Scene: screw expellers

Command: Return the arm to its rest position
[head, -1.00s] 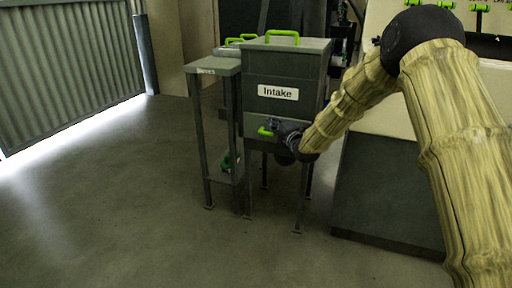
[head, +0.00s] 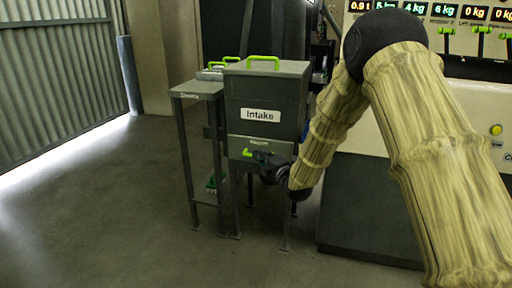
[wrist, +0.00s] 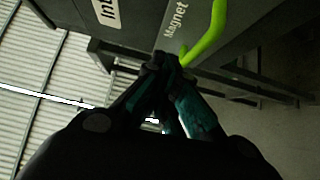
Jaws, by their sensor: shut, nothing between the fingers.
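My arm reaches from the right side of the head view toward the grey Intake box (head: 262,90). My gripper (head: 262,163) is at the front of the box, by the drawer labelled Magnet (head: 240,144) and its green handle (head: 250,153). In the wrist view my gripper (wrist: 165,62) has its fingertips together, with nothing seen between them. The Magnet drawer (wrist: 172,22) and its green handle (wrist: 208,38) are just beyond the fingertips; the handle lies to their right. I cannot tell whether a fingertip touches the drawer front.
A narrow stand labelled Sieves (head: 196,90) is left of the Intake box. A control panel (head: 490,105) with levers and weight displays is at the right, over a dark base (head: 365,210). A corrugated door (head: 55,80) is far left. The floor (head: 110,225) at front left is clear.

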